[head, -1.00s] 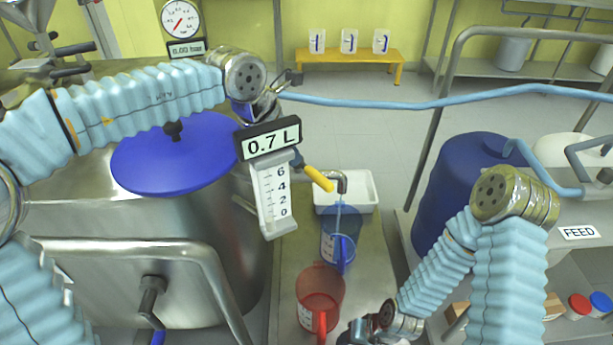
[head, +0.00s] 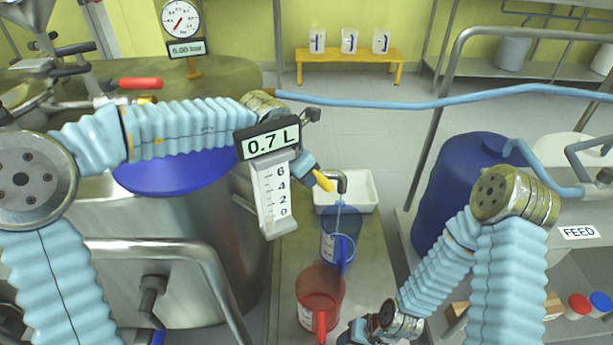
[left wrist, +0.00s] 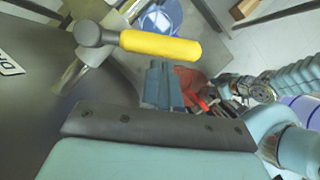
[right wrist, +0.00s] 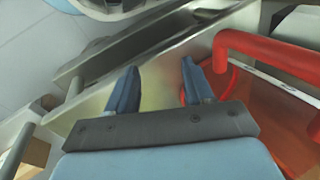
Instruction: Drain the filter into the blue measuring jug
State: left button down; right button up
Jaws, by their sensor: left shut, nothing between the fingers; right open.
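The blue measuring jug (head: 341,237) stands on the bench under the metal outlet spout (head: 341,178); a thin pale stream shows between spout and jug. The yellow valve handle (head: 323,181) is beside the spout; it also shows in the left wrist view (left wrist: 160,46). My left gripper (head: 309,165) is shut and empty, right beside the yellow handle, partly covering it in the head view; I cannot tell if they touch. The display (head: 270,145) above the level scale reads 0.7 L. My right gripper (right wrist: 155,85) is open and empty, low beside the red jug (head: 320,295).
A white tray (head: 358,190) sits behind the blue jug. The big steel vessel (head: 190,260) with a blue lid (head: 170,172) fills the left. A blue drum (head: 455,190) stands right. A light blue hose (head: 430,105) crosses behind.

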pick_arm(q)
jog(key=shift+d, duration=0.1)
jog(key=shift+w+d, duration=0.25)
jog(key=shift+d, duration=0.35)
jog(key=shift+w+d, duration=0.25)
jog(key=shift+d, duration=0.3)
jog(key=shift+w+d, duration=0.65)
jog(key=shift+d, duration=0.15)
jog(key=shift+w+d+n+t, duration=0.15)
jog(key=shift+w+d+n, duration=0.25)
jog(key=shift+w, duration=0.3)
jog(key=shift+w+d+n+t, duration=0.15)
jog(key=shift+w+d+n, duration=0.25)
jog(key=shift+w, duration=0.3)
